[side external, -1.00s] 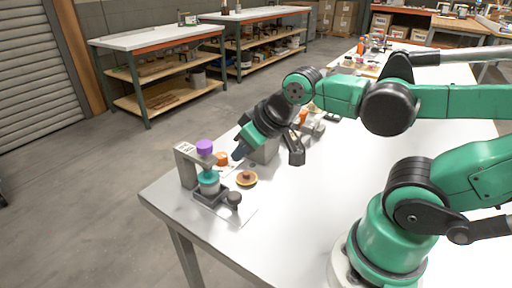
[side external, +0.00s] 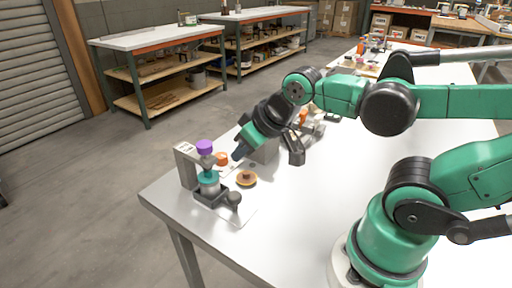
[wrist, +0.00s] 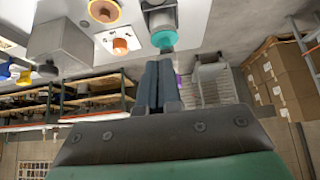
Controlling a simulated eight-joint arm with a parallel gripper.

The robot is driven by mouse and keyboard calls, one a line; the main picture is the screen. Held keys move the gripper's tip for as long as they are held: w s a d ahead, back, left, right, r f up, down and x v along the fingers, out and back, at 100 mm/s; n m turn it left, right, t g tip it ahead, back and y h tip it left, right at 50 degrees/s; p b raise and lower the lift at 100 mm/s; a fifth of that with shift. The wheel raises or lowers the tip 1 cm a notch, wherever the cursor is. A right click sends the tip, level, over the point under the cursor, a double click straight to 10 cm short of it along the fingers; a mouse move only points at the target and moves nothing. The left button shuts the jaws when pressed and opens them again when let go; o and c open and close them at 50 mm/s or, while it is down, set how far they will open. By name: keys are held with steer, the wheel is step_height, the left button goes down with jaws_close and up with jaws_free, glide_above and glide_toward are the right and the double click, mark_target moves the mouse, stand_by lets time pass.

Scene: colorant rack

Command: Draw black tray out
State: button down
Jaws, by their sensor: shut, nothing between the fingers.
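The black tray (side external: 211,198) is a small dark tray at the foot of a grey stand near the table's left corner in the side view. A round dark knob (side external: 234,198) is at its front right. A jar with a teal lid (side external: 208,178) stands on the tray; the lid also shows in the wrist view (wrist: 164,39). My gripper (side external: 238,154) is shut and empty, above and behind the tray and apart from it. In the wrist view its dark fingertips (wrist: 157,66) are together, just below the teal lid in the picture.
The grey stand (side external: 185,167) rises behind the tray, with a purple cap (side external: 204,146) at its top. An orange cap (side external: 222,158) and an orange-rimmed disc (side external: 246,178) lie close by. A grey box (side external: 265,150) is beside my gripper. The table's front (side external: 290,220) is clear.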

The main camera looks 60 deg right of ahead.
mark_target(235, 195)
steer(key=c, duration=0.9)
jaws_free()
steer(key=o, duration=0.4)
steer(key=shift+w+f+g, duration=0.15)
steer(key=shift+w+g, duration=0.05)
steer(key=shift+g, duration=0.3)
steer(key=shift+c, duration=0.2)
steer(key=shift+o, duration=0.6)
steer(key=shift+w+f+n+g, duration=0.2)
steer(key=shift+f+n+g, duration=0.1)
steer(key=shift+g, duration=0.2)
steer(key=f+g, duration=0.1)
steer(key=w+f+n+g, duration=0.1)
steer(key=g, duration=0.1)
steer(key=shift+a+f, duration=0.2)
steer(key=shift+w+f+n+g, duration=0.15)
steer(key=shift+f+n+g, duration=0.15)
steer(key=shift+f+g, duration=0.7)
steer(key=shift+f, duration=2.65)
jaws_close()
